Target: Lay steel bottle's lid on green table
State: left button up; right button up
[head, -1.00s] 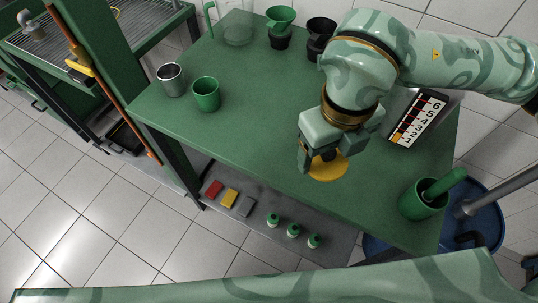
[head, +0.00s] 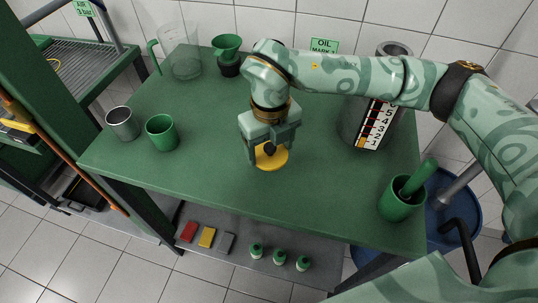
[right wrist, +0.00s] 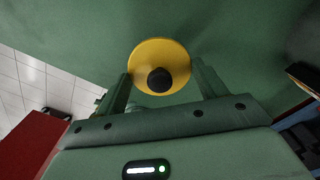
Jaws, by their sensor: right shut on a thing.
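A yellow round lid with a black knob (head: 276,160) is at my right gripper (head: 270,150), over the middle of the green table (head: 225,185). The right wrist view shows the lid (right wrist: 144,58) between the two fingers (right wrist: 160,85), its black knob facing the camera. The right gripper is shut on the lid. Whether the lid touches the table cannot be told. A steel cylinder (head: 350,118), perhaps the steel bottle, stands at the back right, partly behind my right arm and a number scale. My left gripper is not in view.
A steel cup (head: 122,124) and a green cup (head: 161,133) stand at the left. A clear jug (head: 186,62) and a green funnel (head: 227,45) are at the back. A green pot with a handle (head: 400,203) is at the right corner. The table's front middle is clear.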

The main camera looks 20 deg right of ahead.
aim_at(270, 156)
jog(key=f, duration=0.1)
jog(key=f+b, duration=0.1)
jog(key=f, duration=0.2)
jog(key=shift+w, duration=0.25)
jog(key=shift+r, duration=0.1)
jog(key=o, duration=1)
jog(key=shift+c, duration=0.2)
notch_tip(270, 156, up, 12)
jog(key=p, duration=0.3)
